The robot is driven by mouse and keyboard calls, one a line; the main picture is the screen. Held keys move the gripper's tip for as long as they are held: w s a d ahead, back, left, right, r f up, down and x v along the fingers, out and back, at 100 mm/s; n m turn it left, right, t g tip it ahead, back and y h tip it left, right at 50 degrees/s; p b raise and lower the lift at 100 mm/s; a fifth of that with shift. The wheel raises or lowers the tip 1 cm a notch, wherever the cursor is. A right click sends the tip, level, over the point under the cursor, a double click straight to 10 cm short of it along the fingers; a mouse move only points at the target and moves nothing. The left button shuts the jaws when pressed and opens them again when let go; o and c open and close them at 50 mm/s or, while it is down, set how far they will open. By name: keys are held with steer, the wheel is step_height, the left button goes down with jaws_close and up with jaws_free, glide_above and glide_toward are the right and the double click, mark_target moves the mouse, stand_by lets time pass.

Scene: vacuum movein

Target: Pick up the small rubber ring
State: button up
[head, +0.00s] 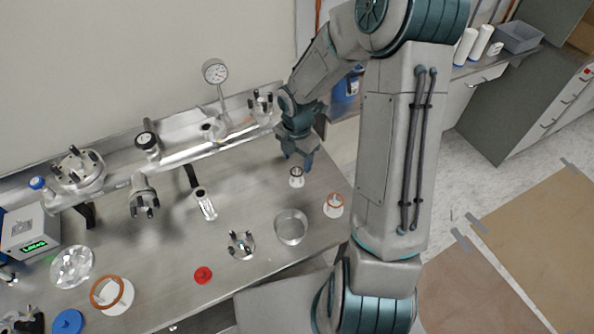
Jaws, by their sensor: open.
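A small white stand (296,182) with a small dark ring-like top (297,171) is on the metal bench, right of centre in the head view. The top may be the small rubber ring, but it is too small to be sure. My gripper (298,163) is just above it, pointing down with its fingers apart and nothing seen between them. I cannot tell whether the fingertips touch it.
A metal pipe (200,153) with flanges and a dial gauge (215,72) runs along the back of the bench. A glass dish (291,227), a clamp (241,245) and a red disc (203,275) lie in front. Bare bench (255,200) is left of the small stand.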

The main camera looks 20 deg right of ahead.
steer(key=shift+s+a+f, duration=0.1)
steer(key=shift+f, duration=1.65)
steer(key=shift+f, duration=0.25)
steer(key=c, duration=0.9)
